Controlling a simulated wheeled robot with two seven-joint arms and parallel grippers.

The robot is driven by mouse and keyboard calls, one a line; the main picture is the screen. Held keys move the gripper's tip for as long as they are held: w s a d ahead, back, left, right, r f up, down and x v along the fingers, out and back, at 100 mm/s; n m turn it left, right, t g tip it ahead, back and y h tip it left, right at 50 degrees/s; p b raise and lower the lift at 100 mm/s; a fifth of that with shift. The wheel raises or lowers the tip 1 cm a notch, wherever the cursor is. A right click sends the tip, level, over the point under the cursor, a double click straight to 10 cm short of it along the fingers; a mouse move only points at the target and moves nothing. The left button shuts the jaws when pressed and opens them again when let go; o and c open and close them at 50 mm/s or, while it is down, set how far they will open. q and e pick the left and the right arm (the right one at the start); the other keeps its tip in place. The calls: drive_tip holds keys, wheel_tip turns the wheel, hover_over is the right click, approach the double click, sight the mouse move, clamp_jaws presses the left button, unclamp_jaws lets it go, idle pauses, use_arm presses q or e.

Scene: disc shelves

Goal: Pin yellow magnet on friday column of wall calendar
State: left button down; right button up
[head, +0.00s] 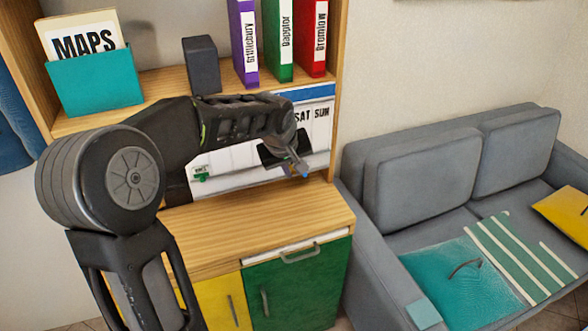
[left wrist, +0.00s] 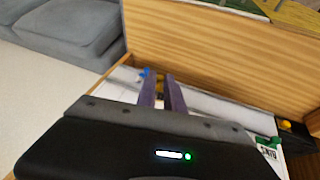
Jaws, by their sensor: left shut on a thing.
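The white wall calendar (head: 318,138) with a blue top band hangs at the back of the shelf unit. Its SAT and SUN headings show; my left arm covers the columns left of them, so the Friday heading is hidden. My left gripper (head: 300,168) is in front of the calendar's lower right part, and in the left wrist view (left wrist: 161,88) it is shut on a small yellow thing (left wrist: 158,82), which looks like the yellow magnet, mostly hidden between the fingers. I cannot tell whether it touches the calendar. My right gripper is not in view.
A blue bit (left wrist: 144,73) shows beside the fingertips. A green piece (head: 201,174) is at the calendar's lower left. A second yellow spot (left wrist: 285,125) lies on something black. The wooden counter (head: 250,228) is clear. Binders (head: 280,40) stand above; a grey sofa (head: 420,185) is right.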

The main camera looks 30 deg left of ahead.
use_arm(q)
drive_tip(key=w+a, duration=0.1)
drive_tip(key=w+a+p, duration=0.1)
drive_tip(key=a, duration=0.1)
drive_tip(key=shift+w+a+p, duration=0.15)
drive_tip(key=shift+a+p, duration=0.1)
drive_tip(key=shift+p, duration=0.05)
idle(0.7)
drive_tip(key=shift+w+a, duration=0.3)
drive_tip(key=shift+a, duration=0.15)
idle(0.8)
drive_tip(key=c, duration=1.4)
unclamp_jaws()
drive_tip(key=shift+o, duration=0.2)
